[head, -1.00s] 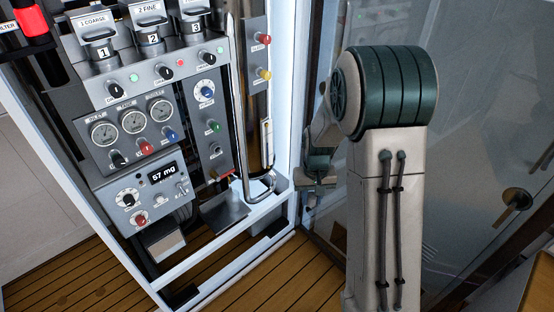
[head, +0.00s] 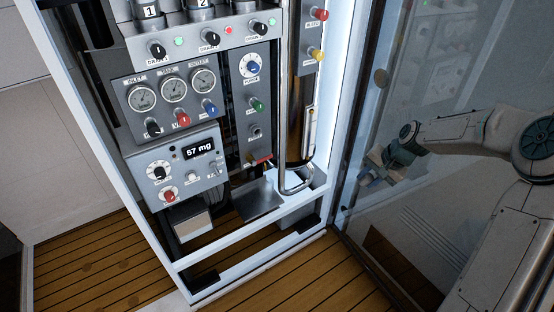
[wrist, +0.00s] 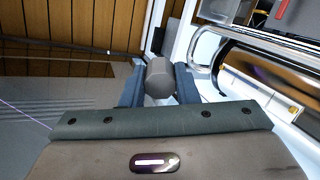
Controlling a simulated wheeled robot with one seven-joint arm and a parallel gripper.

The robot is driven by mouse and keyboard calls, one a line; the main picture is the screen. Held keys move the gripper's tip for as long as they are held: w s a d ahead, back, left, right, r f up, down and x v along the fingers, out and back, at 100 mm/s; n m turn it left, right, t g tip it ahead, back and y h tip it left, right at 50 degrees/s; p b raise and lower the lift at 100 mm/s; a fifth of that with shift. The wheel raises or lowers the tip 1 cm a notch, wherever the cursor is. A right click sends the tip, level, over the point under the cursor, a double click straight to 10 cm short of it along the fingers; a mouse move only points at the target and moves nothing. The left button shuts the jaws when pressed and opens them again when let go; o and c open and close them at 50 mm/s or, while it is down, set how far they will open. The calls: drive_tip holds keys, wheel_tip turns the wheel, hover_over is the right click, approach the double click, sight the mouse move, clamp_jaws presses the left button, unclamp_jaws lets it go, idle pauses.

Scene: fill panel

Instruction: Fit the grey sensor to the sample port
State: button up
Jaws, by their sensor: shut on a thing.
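The grey sensor (wrist: 159,74), a grey blunt cylinder, is held between the blue-grey fingers of my gripper (wrist: 159,87) in the wrist view. In the head view my gripper (head: 374,172) is right of the cabinet frame, low down, and well apart from the panel. The sensor cannot be made out clearly there. What looks like the sample port (head: 255,133) is a small grey fitting below the green knob on the narrow panel. Its label is too small to read. I cannot identify the port in the wrist view.
A shiny vertical cylinder (head: 299,134) with a curved metal pipe (head: 283,120) stands right of the port panel. The white cabinet frame (head: 348,100) lies between panel and gripper. A glass panel (head: 405,75) is at the right. A metal tray (head: 258,199) sits below the port.

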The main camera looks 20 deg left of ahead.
drive_tip(key=w+a+f+m+t+y+b, duration=0.1)
drive_tip(key=w+a+m+t+y+b, duration=0.2)
drive_tip(key=a, duration=0.5)
drive_tip(key=w+a+m+t+y+b, duration=0.1)
drive_tip(key=w+a+m+t+b, duration=0.15)
drive_tip(key=a+t+b, duration=0.35)
drive_tip(key=s+a+r+y+b, duration=0.1)
drive_tip(key=a+y+b, duration=0.1)
drive_tip(key=a, duration=0.5)
drive_tip(key=s+a+r+n+t+y+b, duration=0.1)
drive_tip(key=s+a+y+b, duration=0.1)
drive_tip(key=a+b, duration=0.3)
drive_tip(key=a+y, duration=0.1)
drive_tip(key=a, duration=0.2)
drive_tip(key=shift+s, duration=0.2)
drive_tip(key=shift+s+n, duration=0.15)
drive_tip(key=shift+n, duration=0.1)
drive_tip(key=shift+x, duration=2.95)
drive_tip(key=shift+p+x, duration=0.45)
drive_tip(key=shift+x, duration=0.9)
drive_tip(key=o, duration=1)
drive_tip(key=shift+r, duration=0.1)
